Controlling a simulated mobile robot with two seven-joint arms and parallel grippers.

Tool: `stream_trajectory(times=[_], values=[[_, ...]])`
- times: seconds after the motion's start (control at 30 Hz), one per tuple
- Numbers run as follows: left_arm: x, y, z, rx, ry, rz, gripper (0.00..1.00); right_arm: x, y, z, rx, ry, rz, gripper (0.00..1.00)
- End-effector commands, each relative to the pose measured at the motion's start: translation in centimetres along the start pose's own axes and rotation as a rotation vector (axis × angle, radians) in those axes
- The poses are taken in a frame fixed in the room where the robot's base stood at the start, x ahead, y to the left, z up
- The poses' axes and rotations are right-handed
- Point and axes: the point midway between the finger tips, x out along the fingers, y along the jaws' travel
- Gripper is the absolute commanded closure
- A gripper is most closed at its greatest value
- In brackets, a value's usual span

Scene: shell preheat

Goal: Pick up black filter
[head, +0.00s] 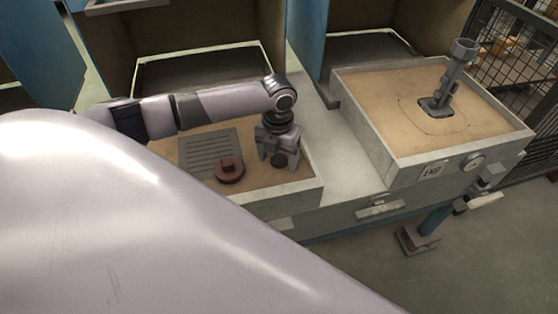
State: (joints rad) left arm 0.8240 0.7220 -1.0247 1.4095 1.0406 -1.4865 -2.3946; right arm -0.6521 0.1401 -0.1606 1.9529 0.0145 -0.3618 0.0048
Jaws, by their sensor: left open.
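My left gripper (278,157) points down over the right part of the left sand-coloured tray (295,183). Its jaws are open, one finger on each side of a small dark round piece that looks like the black filter (279,160). The filter shows between the fingertips and is partly hidden by them. I cannot tell whether the fingers touch it. My right gripper is not in view.
A reddish-brown round piece with a knob (229,170) lies left of the gripper, by a grey slatted plate (205,150). A raised box (375,115) at right holds a grey upright fitting (452,80). A pale ledge lies between tray and box. My own pale body part fills the foreground.

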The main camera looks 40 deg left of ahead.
Motion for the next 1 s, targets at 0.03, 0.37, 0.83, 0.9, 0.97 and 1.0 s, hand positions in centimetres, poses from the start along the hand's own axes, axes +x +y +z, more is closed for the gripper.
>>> stream_trajectory(times=[0.03, 0.37, 0.83, 0.9, 0.97, 1.0], values=[[0.0, 0.0, 0.0, 0.000, 0.000, 0.000, 0.24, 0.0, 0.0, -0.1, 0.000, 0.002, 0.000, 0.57], [0.0, 0.0, 0.0, 0.000, 0.000, 0.000, 0.84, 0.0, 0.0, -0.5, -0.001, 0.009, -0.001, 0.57], [-1.3, 0.0, 0.1, -0.002, -0.001, -0.001, 0.84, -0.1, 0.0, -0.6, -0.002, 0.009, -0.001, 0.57], [-2.3, -0.1, 0.1, -0.001, -0.002, -0.003, 0.84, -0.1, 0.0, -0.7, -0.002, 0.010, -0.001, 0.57], [-3.4, 0.0, 0.1, -0.001, -0.003, -0.002, 0.84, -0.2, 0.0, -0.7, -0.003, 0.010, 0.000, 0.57], [-4.3, 0.0, 0.1, 0.000, -0.005, -0.002, 0.84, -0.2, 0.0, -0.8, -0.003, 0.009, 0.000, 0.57]])
